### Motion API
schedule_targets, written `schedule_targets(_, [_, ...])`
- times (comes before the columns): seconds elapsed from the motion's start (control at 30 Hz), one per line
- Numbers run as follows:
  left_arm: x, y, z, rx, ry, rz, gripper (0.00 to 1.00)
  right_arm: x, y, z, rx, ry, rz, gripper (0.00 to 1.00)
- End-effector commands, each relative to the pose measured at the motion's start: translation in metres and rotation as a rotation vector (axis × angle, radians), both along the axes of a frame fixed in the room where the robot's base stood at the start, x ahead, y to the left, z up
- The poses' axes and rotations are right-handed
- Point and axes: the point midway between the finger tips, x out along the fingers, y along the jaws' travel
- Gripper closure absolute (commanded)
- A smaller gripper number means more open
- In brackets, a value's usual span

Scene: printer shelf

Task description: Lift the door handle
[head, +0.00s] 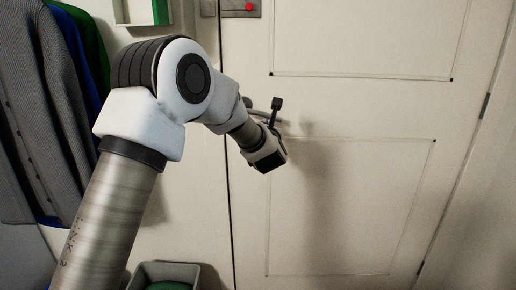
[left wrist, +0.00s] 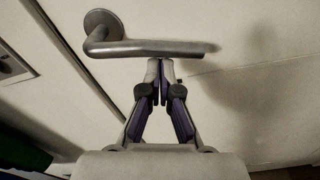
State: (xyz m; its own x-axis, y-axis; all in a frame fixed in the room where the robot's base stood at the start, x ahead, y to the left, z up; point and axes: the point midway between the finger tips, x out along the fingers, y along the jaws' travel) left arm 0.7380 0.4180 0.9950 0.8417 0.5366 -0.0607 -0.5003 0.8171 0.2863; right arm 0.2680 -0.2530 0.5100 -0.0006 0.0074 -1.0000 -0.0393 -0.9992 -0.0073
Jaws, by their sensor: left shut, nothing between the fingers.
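The door handle (left wrist: 150,48) is a grey metal lever on a round rose, fixed to a pale door (left wrist: 255,90). In the left wrist view the lever runs level to the right from its rose. My left gripper (left wrist: 160,66) is shut and empty, its fingertips just below the middle of the lever. I cannot tell whether they touch it. In the head view my left wrist (head: 265,152) hangs in front of the door (head: 350,110) and hides the fingers and part of the handle. My right gripper is not in view.
Grey, blue and green clothes (head: 45,110) hang at the left. A bin (head: 165,270) stands on the floor left of the door. A lock plate with a red dot (head: 240,8) is high on the door's left edge. The door face right of my wrist is clear.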

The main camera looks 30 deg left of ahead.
Motion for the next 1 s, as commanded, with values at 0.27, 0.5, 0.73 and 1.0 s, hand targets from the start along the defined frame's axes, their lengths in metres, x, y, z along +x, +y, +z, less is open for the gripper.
schedule_targets(0.27, [0.003, -0.005, 0.009, -0.13, -0.082, 0.0, 1.0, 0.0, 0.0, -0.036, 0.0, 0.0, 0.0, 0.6])
schedule_targets(0.5, [0.004, -0.006, 0.018, -0.127, -0.079, 0.0, 1.0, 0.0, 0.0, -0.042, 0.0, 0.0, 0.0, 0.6])
schedule_targets(0.73, [0.004, -0.006, 0.021, -0.125, -0.079, 0.0, 1.0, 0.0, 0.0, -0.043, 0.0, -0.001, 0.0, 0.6])
schedule_targets(1.0, [0.004, -0.006, 0.021, -0.124, -0.08, 0.0, 1.0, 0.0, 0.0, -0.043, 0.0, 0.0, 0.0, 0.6])
